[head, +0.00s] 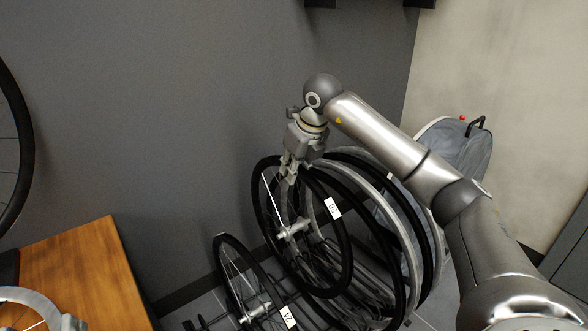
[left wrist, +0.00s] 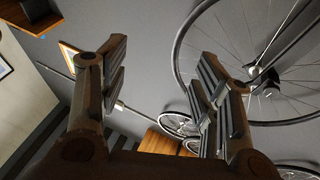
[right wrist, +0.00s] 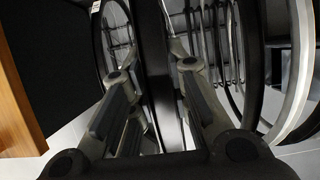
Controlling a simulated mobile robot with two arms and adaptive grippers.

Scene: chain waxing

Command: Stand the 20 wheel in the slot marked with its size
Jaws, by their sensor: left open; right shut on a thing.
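The 20 wheel (head: 349,250), a black-tyred spoked wheel with a white label reading 20, stands roughly upright in the head view. My right gripper (head: 290,172) comes down from above and is shut on its upper rim. In the right wrist view the wheel's dark tyre (right wrist: 156,60) runs between the fingers of that gripper (right wrist: 154,75). Part of a dark floor rack (head: 190,325) shows low in the head view; its slot marks are hidden or unreadable. My left gripper (left wrist: 163,75) is open and empty in the left wrist view.
A wooden table (head: 75,265) is at left. A wheel (left wrist: 178,50) is near my left gripper.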

